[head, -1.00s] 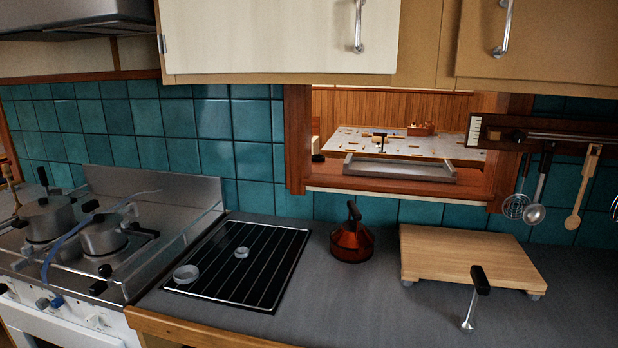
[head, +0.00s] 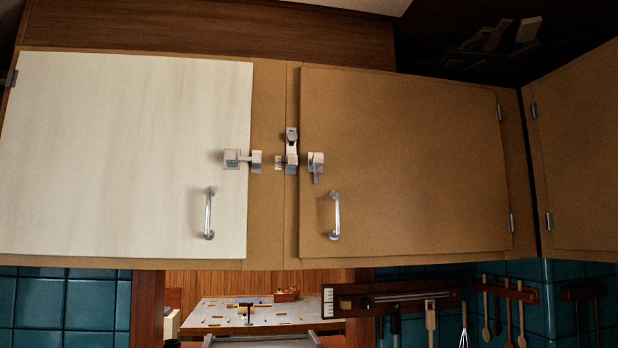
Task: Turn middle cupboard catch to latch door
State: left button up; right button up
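A white cupboard door (head: 120,150) and a brown cupboard door (head: 410,165) hang side by side above the counter, and both look closed. A pale metal catch (head: 232,159) on the white door's right edge lies level, reaching a keeper (head: 256,161) on the frame. A middle catch piece (head: 291,148) stands upright on the frame between the doors. Another catch piece (head: 316,161) sits on the brown door's left edge with a short tab pointing down. I cannot tell whether these pieces engage. Neither gripper is in view.
Each door has a metal handle, on the white door (head: 209,214) and the brown door (head: 335,215). Another cupboard (head: 575,150) angles in at the right. Below are a pass-through with a table (head: 270,312), teal tiles and hanging utensils.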

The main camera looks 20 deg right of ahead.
aim_at(318, 160)
jog(key=i+j+z, duration=0.2)
jog(key=j, duration=0.2)
jog(key=j+z, duration=0.2)
jog(key=j, duration=0.25)
jog(key=i+j+z, duration=0.2)
jog(key=j, duration=0.25)
jog(key=k+l, duration=0.05)
